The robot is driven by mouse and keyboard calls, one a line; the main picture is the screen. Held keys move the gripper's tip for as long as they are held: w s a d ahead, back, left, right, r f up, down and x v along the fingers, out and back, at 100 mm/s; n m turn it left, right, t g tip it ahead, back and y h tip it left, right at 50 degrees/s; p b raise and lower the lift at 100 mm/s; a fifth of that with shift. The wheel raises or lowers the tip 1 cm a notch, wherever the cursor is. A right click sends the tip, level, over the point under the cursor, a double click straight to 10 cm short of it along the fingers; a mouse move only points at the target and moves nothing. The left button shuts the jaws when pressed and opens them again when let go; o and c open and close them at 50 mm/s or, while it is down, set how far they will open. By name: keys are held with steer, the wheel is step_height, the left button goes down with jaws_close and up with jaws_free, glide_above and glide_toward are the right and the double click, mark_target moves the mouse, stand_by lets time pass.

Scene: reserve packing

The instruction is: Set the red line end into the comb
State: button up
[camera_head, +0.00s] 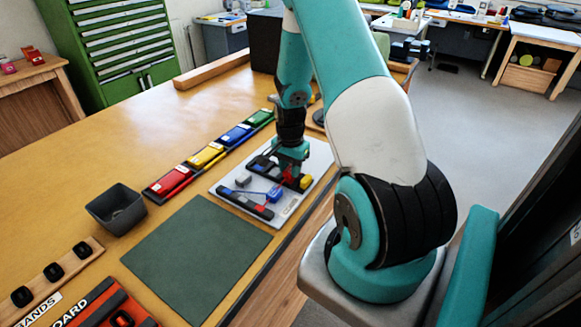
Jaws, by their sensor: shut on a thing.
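A pale board (318,163) lies on the wooden table and carries small dark, blue, red, yellow and grey parts. My gripper (289,174) points down over the right half of the board. It is shut on a small red piece, which looks like the red line end (291,177); the jaws and arm hide much of it. A long dark bar (245,204) with blue and red marks lies along the board's front-left edge. Another dark bar lies under and behind my gripper. I cannot tell which is the comb. A blue part (273,194) sits between the bars.
Red (169,180), yellow (206,155), blue (235,135) and green (262,117) cases stand in a row behind the board. A grey bin (116,207) and a green mat (195,255) lie to the left. A yellow block (305,182) sits beside my gripper.

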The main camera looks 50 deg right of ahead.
steer(key=shift+f+b, duration=0.45)
steer(key=shift+f, duration=0.25)
steer(key=o, duration=1)
step_height(320, 180, up, 18)
steer(key=b, duration=0.2)
steer(key=shift+f+b, duration=0.25)
steer(key=shift+b, duration=0.15)
